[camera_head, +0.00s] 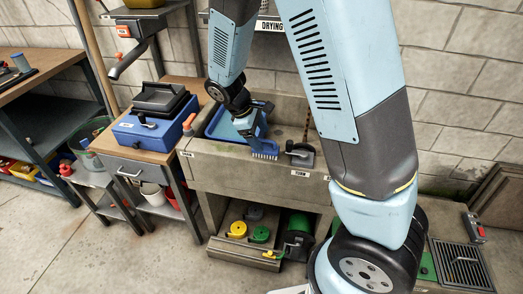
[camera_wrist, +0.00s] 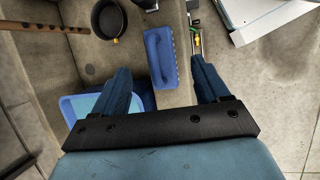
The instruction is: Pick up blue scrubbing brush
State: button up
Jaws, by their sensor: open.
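The blue scrubbing brush (camera_wrist: 161,50) lies on the front ledge of the concrete sink in the wrist view. It has a long loop-like handle on top and a bristled edge along its right side. In the head view the brush (camera_head: 265,149) shows at the sink's front edge, just beyond my gripper (camera_head: 252,138). In the wrist view my gripper (camera_wrist: 160,72) is open, one finger to the left and one to the right of the brush's near end. Nothing is held. The heights of fingers and brush are hard to compare.
A blue basin (camera_head: 217,124) sits in the sink, left of my gripper. A black tool with a handle (camera_head: 300,153) rests on the ledge right of the brush. Hose reels (camera_head: 260,234) sit under the sink.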

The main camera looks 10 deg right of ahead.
aim_at(265, 141)
jog(key=shift+x, duration=3.05)
jog(key=shift+w+d, duration=0.1)
jog(key=shift+r, duration=0.1)
jog(key=c, duration=1.2)
